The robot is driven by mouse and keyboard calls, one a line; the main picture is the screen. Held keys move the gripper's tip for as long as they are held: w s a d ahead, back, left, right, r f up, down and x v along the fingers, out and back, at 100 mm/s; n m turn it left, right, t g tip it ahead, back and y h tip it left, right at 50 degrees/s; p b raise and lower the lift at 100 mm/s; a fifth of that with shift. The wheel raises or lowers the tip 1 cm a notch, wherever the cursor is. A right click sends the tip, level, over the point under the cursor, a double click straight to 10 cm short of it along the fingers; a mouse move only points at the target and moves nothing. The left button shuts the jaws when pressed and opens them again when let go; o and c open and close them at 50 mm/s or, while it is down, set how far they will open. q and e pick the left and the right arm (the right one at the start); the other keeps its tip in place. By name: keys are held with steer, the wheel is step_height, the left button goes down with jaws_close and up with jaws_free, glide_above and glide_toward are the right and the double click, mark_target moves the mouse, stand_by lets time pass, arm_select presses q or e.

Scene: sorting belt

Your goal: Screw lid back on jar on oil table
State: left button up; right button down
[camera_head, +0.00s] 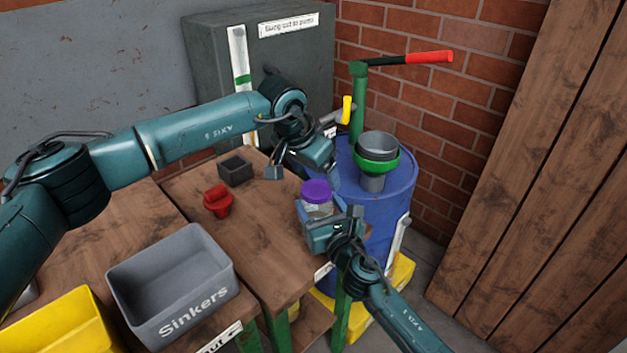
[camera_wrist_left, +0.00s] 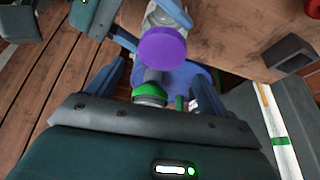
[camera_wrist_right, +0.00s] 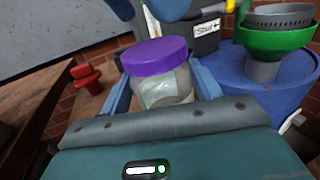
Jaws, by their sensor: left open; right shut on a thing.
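A clear jar (camera_head: 317,209) with a purple lid (camera_head: 316,190) on its top stands upright at the right edge of the wooden oil table (camera_head: 255,225). My right gripper (camera_head: 335,222) is shut on the jar, and the right wrist view shows the jar (camera_wrist_right: 168,88) between its fingers with the lid (camera_wrist_right: 155,56) above. I cannot tell whether the lid is tight. My left gripper (camera_head: 291,170) is open and empty, above and to the left of the lid. The left wrist view shows the lid (camera_wrist_left: 162,47) beyond its fingers (camera_wrist_left: 158,85), apart from them.
A blue drum (camera_head: 385,185) with a green funnel (camera_head: 377,160) and a red-handled pump (camera_head: 430,57) stands right of the table. A red plug (camera_head: 217,201) and small dark box (camera_head: 236,170) lie on the table. A grey Sinkers bin (camera_head: 172,280) stands left.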

arm_select(q)
steer(key=shift+r, duration=0.65)
steer(key=shift+o, duration=0.2)
